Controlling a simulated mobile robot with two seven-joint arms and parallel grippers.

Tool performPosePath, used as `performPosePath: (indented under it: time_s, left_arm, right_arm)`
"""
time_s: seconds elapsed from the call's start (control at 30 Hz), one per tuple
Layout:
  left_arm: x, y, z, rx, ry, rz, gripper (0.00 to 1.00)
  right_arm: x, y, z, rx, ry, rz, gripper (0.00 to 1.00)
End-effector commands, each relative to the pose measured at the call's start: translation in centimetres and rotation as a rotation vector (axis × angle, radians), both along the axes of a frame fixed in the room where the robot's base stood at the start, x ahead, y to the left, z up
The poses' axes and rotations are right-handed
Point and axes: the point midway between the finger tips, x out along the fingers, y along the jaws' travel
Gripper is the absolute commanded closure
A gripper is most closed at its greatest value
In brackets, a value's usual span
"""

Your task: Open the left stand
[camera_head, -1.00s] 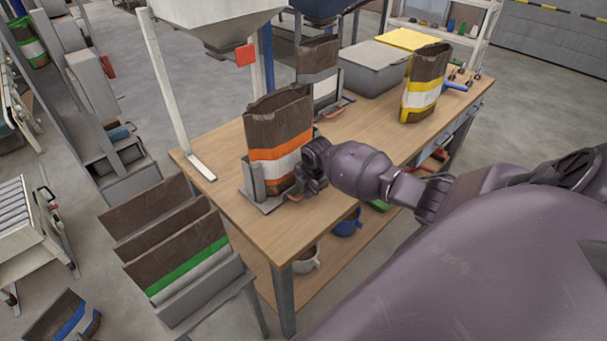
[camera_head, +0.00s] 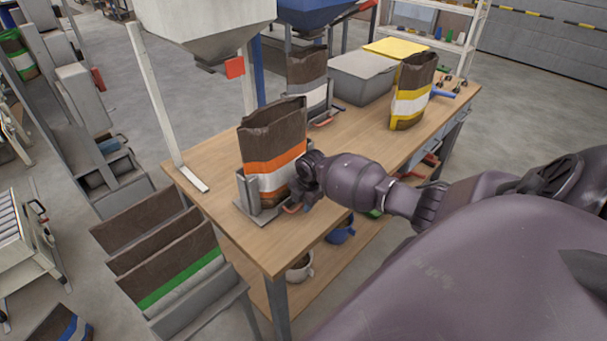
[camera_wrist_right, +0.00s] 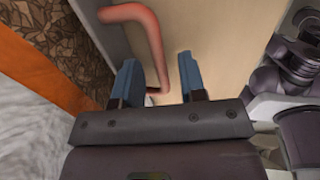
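The left stand (camera_head: 247,192) is a grey metal holder on the near left end of the table. A brown bag (camera_head: 274,132) with orange and white bands stands upright in it, and shows along the left of the right wrist view (camera_wrist_right: 68,55). The stand's bent red handle (camera_head: 292,208) also shows in the right wrist view (camera_wrist_right: 146,34). My right gripper (camera_wrist_right: 160,80) is open at the handle, whose lower end lies between the spread fingers; contact is unclear. In the head view the right gripper (camera_head: 302,198) is beside the bag, partly hidden by its wrist. My left gripper is not in view.
Behind on the wooden table (camera_head: 228,155) are a grey-banded bag (camera_head: 307,75), a yellow-banded bag (camera_head: 409,95) and a grey bin (camera_head: 362,78). A white hopper (camera_head: 205,25) hangs above. A grey rack (camera_head: 197,305) of bags stands at the front left.

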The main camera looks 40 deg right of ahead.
Motion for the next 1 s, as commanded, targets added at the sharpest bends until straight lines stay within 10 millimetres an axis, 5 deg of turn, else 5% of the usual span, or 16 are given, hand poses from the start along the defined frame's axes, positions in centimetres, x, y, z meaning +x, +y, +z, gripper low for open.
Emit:
performPosePath:
  time_s: [0.27, 0.7, 1.0]
  left_arm:
    - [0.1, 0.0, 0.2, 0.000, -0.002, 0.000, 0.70]
    - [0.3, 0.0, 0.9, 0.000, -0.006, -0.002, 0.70]
    - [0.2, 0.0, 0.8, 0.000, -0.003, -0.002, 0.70]
  right_arm:
    - [-0.1, -0.1, 0.9, -0.001, -0.002, 0.000, 0.62]
    - [-1.4, -0.2, 8.1, -0.001, -0.003, 0.002, 0.62]
    - [-2.0, -0.2, 10.5, 0.000, 0.001, 0.000, 0.62]
